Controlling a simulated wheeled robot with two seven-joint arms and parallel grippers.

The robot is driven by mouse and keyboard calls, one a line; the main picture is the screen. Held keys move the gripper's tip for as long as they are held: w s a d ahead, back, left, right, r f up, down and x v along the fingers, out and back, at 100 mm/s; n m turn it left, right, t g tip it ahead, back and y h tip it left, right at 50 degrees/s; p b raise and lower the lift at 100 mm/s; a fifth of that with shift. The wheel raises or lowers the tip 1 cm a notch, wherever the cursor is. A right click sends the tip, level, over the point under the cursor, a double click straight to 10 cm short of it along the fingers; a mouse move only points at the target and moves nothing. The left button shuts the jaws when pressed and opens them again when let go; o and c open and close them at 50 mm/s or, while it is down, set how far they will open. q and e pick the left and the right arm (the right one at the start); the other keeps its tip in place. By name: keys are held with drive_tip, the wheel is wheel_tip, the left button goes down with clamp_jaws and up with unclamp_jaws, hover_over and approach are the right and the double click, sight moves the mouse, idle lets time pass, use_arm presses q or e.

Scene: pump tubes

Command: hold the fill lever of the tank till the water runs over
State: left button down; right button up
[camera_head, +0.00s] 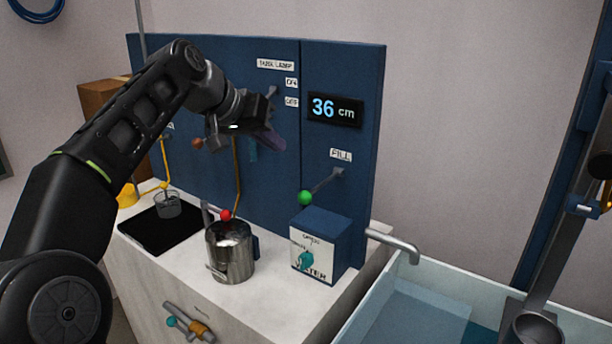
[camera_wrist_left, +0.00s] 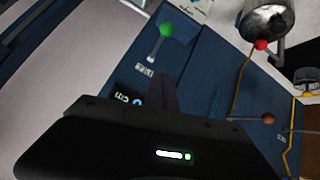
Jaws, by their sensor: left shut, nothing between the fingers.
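The fill lever has a green ball end (camera_head: 305,197) and a grey rod that rises right to the blue panel under the FILL label (camera_head: 341,154). In the left wrist view the green ball (camera_wrist_left: 166,30) shows at the top, clear of the fingers. The display (camera_head: 335,109) reads 36 cm. My left gripper (camera_head: 272,140) is shut and empty in front of the panel, up and left of the lever, apart from it. The pale blue tank (camera_head: 400,290) stands at lower right, with water low in it. My right gripper is out of view.
A blue WATER box (camera_head: 320,245) with a teal knob stands below the lever, and a grey spout (camera_head: 398,243) reaches over the tank. A steel pot (camera_head: 230,255) stands on the white counter by a red ball (camera_head: 226,215). A glass beaker (camera_head: 167,204) is farther left.

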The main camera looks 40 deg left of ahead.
use_arm(q)
drive_tip(key=w+f, duration=0.2)
drive_tip(key=f, duration=0.1)
drive_tip(key=w+d+f+p, duration=0.1)
drive_tip(key=f, duration=0.2)
drive_tip(key=w+d+f, duration=0.1)
drive_tip(key=w+f, duration=0.1)
drive_tip(key=f, duration=0.1)
drive_tip(key=shift+w+f, duration=0.3)
drive_tip(key=shift+f, duration=0.3)
wheel_tip(320, 180, down, 8)
drive_tip(key=t+b, duration=0.5)
drive_tip(key=b, duration=1.9)
drive_tip(key=shift+s+r+b, duration=0.15)
drive_tip(key=shift+b, duration=0.15)
